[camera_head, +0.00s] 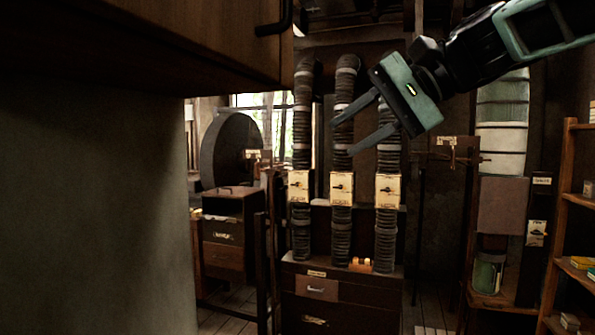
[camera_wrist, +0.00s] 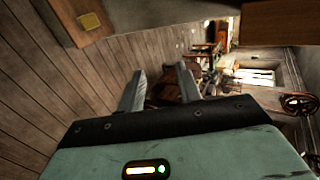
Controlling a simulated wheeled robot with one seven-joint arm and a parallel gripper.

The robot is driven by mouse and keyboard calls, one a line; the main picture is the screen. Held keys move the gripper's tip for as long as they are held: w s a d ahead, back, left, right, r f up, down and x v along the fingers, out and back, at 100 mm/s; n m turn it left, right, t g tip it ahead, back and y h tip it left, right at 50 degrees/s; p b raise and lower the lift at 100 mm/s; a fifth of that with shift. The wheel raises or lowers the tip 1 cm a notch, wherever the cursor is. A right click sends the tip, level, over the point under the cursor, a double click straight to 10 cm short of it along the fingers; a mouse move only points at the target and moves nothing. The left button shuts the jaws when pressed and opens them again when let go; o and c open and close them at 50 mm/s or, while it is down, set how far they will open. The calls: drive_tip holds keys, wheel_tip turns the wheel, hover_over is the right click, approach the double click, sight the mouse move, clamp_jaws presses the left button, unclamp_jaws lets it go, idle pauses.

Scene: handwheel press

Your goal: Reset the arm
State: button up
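My gripper (camera_head: 343,134) is in the upper middle of the head view, held in the air at the end of my arm, which comes in from the top right. Its two fingers point left and are spread apart with nothing between them. In the wrist view my gripper (camera_wrist: 166,84) also shows its two fingers apart and empty, with the room beyond them. No handwheel press can be made out clearly in the head view; a red wheel (camera_wrist: 300,104) shows at the right edge of the wrist view.
A wooden cabinet (camera_head: 140,50) and a grey surface fill the left. Ribbed hoses with cream switch boxes (camera_head: 341,188) stand behind my gripper, above a dark drawer chest (camera_head: 340,300). A wooden shelf (camera_head: 560,220) is at the right. Air around the gripper looks free.

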drive_tip(key=s+a+f+n+g+h, duration=0.15)
drive_tip(key=s+f, duration=0.25)
drive_tip(key=f, duration=0.4)
drive_tip(key=s+d+f+n+g+h, duration=0.1)
drive_tip(key=s+f+n+h, duration=0.1)
drive_tip(key=s+f, duration=0.35)
drive_tip(key=s+a+f+n+g+h, duration=0.1)
drive_tip(key=s+f+n+h, duration=0.15)
drive_tip(key=f, duration=0.65)
drive_tip(key=s+d+f+n+h, duration=0.4)
drive_tip(key=s+d+f+n, duration=0.2)
drive_tip(key=s+f, duration=0.6)
drive_tip(key=shift+s+d+f, duration=0.2)
drive_tip(key=shift+d+f, duration=0.25)
drive_tip(key=shift+f, duration=0.25)
